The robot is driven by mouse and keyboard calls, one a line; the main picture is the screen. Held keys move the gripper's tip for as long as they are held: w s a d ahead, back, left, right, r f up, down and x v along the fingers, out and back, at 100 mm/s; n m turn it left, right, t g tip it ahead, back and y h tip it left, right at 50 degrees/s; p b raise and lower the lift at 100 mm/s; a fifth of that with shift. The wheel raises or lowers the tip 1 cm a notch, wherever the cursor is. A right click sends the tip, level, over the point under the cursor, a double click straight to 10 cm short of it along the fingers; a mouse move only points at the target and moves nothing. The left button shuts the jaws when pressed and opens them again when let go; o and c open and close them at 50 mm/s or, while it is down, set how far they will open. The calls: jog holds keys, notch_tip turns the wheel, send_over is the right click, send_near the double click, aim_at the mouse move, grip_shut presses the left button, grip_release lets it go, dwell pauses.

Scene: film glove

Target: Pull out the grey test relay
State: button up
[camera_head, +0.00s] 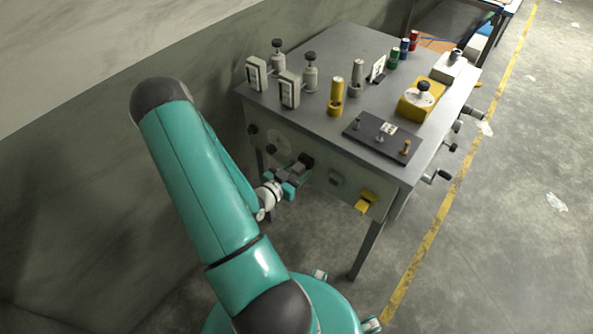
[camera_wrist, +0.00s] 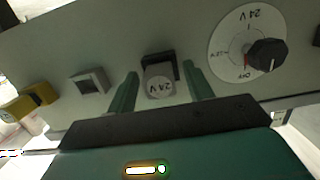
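My gripper (camera_wrist: 161,90) is open. Its two green fingers stand on either side of the block, with a visible gap on each side. I cannot tell how far they reach along it. In the head view my gripper (camera_head: 299,177) is at the bench's front panel (camera_head: 318,172), and the arm hides part of that area.
In the wrist view a dial with a black knob (camera_wrist: 267,55) is right of the fingers. A grey square socket (camera_wrist: 90,81) and a yellow part (camera_wrist: 28,102) are to the left. The bench top (camera_head: 320,60) carries gauges, posts and a dark plate (camera_head: 383,136).

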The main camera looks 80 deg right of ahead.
aim_at(295, 174)
grip_shut()
jog(key=shift+w+a, duration=0.1)
jog(key=shift+a, duration=0.05)
jog(key=shift+f+v, duration=0.15)
jog(key=shift+v, duration=1)
jog(key=shift+f+v, duration=0.2)
jog(key=shift+v, duration=0.9)
jog(key=shift+w+a, duration=0.1)
jog(key=shift+a, duration=0.05)
jog(key=shift+f+v, duration=0.2)
jog(key=shift+v, duration=1.2)
